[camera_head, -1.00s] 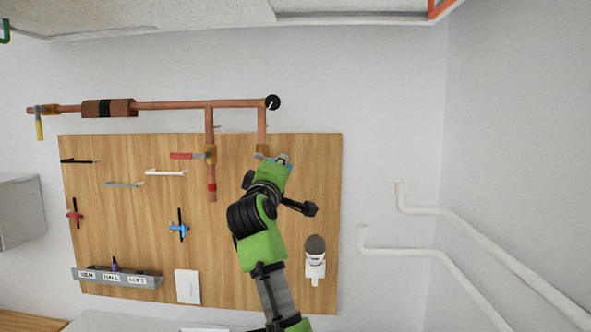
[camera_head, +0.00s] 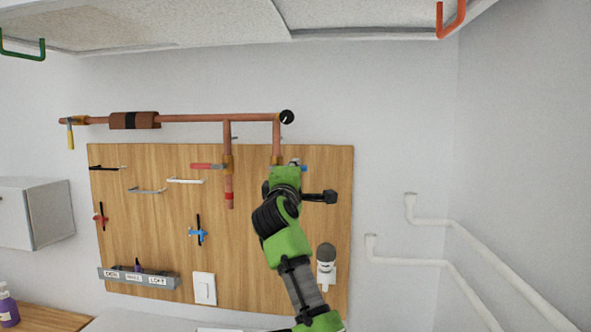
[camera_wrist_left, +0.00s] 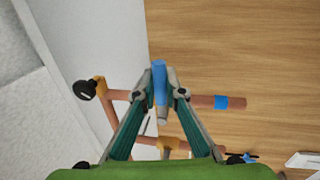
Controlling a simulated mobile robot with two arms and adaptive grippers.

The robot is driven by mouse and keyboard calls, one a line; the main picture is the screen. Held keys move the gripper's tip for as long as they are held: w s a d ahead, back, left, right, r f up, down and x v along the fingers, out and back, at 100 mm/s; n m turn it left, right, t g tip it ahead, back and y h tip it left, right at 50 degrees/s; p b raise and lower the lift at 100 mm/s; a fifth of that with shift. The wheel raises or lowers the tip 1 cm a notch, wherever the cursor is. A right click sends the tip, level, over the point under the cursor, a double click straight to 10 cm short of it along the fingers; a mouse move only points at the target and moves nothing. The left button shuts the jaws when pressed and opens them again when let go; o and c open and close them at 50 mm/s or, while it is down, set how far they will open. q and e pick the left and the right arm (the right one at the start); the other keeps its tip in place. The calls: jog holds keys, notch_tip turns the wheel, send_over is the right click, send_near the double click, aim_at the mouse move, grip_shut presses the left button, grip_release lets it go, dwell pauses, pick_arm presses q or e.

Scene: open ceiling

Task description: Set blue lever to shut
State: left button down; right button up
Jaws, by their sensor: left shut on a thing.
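The blue lever (camera_wrist_left: 159,82) is between the two fingertips of my left gripper (camera_wrist_left: 160,90) in the left wrist view. The gripper is shut on it. The lever lies across its copper pipe (camera_wrist_left: 203,102), which carries a blue band. In the head view a bit of the blue lever (camera_head: 304,168) shows just right of the brass valve (camera_head: 277,160). My left gripper (camera_head: 293,164) covers most of the lever and the pipe below the valve there. My right gripper is not in view.
A neighbouring pipe has a red lever (camera_head: 206,166) pointing left. A yellow lever (camera_head: 70,136) hangs at the far left pipe end. A black round gauge (camera_head: 287,117) sits above the valve. The wooden board (camera_head: 150,215) also holds hooks, a blue tap (camera_head: 198,233) and a label rack (camera_head: 138,279).

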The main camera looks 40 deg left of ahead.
pick_arm(q)
jog(key=shift+s+r, duration=0.1)
jog(key=shift+r, duration=0.3)
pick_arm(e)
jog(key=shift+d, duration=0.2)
pick_arm(q)
jog(key=c, duration=2.1)
grip_release()
jog(key=shift+w+f, duration=0.25)
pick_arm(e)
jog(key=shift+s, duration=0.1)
pick_arm(q)
jog(key=shift+s+f, duration=0.1)
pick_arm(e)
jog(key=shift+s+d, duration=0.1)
pick_arm(q)
jog(key=v, duration=1.1)
jog(key=shift+s+d, duration=0.25)
jog(key=shift+s, duration=0.1)
